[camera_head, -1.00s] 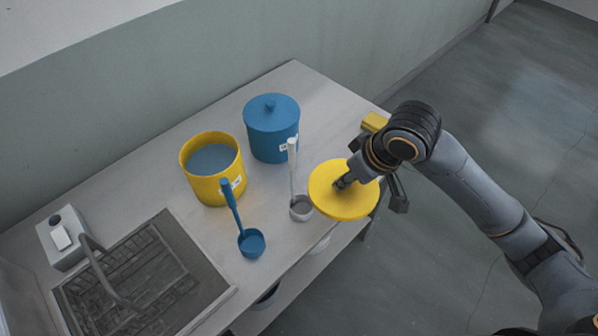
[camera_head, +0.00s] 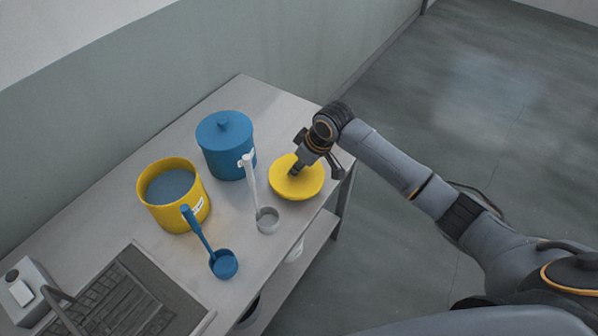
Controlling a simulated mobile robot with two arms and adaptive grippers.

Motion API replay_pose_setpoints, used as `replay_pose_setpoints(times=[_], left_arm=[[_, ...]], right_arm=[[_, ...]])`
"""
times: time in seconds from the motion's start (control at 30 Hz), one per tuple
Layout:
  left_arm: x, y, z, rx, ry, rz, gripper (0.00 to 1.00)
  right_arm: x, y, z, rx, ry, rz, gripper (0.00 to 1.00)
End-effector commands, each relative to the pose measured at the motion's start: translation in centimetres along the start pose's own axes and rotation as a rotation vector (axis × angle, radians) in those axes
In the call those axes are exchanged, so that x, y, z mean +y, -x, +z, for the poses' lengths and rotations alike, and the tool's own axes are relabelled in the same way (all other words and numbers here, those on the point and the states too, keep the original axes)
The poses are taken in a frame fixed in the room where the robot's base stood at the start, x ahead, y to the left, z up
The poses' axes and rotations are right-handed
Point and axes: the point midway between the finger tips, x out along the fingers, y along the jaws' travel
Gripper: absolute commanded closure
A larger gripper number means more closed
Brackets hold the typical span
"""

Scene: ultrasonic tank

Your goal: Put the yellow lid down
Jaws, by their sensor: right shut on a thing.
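The round yellow lid (camera_head: 306,186) is at the right end of the table, right of the blue lidded pot (camera_head: 226,154). It looks level and at or very near the table top; I cannot tell whether it touches. My right gripper (camera_head: 294,172) is above it, shut on its knob, which the fingers mostly hide. The yellow pot (camera_head: 172,212) stands open to the left, with grey-blue liquid inside. My left gripper is not in view.
A grey-white ladle (camera_head: 267,221) and a blue ladle (camera_head: 223,264) stand at the table's front edge. A sink with a dark rack (camera_head: 120,306) and a white box (camera_head: 26,290) lie at lower left. A lower shelf (camera_head: 306,256) runs below the table (camera_head: 262,100).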

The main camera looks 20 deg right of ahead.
Motion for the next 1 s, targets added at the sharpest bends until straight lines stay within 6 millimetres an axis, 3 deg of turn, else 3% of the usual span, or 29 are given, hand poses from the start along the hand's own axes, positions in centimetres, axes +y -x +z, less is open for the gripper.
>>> replay_pose_setpoints(times=[0.33, 0.73, 0.77, 0.8, 0.87, 1.0], left_arm=[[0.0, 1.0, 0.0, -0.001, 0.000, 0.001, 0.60], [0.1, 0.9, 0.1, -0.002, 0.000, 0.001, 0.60], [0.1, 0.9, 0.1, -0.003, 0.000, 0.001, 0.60], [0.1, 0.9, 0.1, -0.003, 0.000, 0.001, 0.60], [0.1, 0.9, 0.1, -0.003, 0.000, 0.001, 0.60], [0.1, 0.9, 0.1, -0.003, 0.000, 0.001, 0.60]], right_arm=[[0.5, -3.3, 1.1, -0.002, 0.000, 0.000, 1.00], [0.5, -4.0, 1.3, 0.000, 0.000, 0.001, 1.00], [0.5, -4.0, 1.3, 0.000, 0.000, 0.001, 0.70], [0.5, -3.9, 1.3, 0.000, 0.000, 0.001, 0.62], [0.5, -3.9, 1.3, 0.000, 0.000, 0.001, 0.51], [0.5, -3.9, 1.3, 0.000, 0.000, 0.001, 0.51]])
